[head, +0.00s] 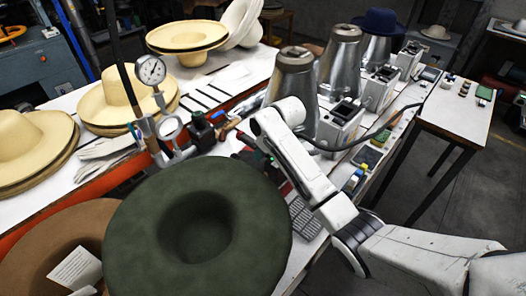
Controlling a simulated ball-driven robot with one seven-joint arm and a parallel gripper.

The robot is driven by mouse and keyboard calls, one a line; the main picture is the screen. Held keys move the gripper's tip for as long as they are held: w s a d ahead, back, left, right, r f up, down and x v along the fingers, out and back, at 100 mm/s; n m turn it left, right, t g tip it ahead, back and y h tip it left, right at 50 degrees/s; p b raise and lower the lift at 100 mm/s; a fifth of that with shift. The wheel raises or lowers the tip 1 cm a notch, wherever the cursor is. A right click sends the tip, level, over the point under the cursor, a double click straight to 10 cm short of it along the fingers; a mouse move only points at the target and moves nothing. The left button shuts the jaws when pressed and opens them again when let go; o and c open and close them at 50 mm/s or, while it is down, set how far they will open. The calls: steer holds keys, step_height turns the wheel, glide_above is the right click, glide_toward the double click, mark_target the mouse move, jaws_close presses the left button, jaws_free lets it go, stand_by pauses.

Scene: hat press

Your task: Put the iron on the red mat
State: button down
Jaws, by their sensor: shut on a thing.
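My white arm reaches in from the lower right over the edge of the bench, and its far end bends down in front of the metal cones. My gripper's fingers are hidden behind the arm and the green hat, so I see neither the jaws nor what is between them. I cannot make out the iron for certain. Small dark and red shapes show just left of the arm's end, too covered to name. I cannot pick out the red mat with certainty either.
A big dark green hat (140,235) blocks the near bench, beside a brown hat (38,250). Straw hats (190,35) stand at the left and back. Metal cones (292,80) crowd the bench behind my arm. A dial gauge (151,71) stands on a post. A side table (455,112) is at the right.

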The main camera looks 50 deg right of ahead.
steer(key=shift+w, duration=0.1)
stand_by(0.3)
steer(key=c, duration=0.7)
jaws_free()
steer(key=shift+f, duration=0.1)
steer(key=shift+s+a+f, duration=0.1)
steer(key=shift+s+f, duration=0.1)
steer(key=shift+f, duration=0.1)
steer(key=v, duration=1.1)
steer(key=shift+w+r+b, duration=0.15)
steer(key=shift+r+b, duration=0.05)
steer(key=shift+b, duration=0.15)
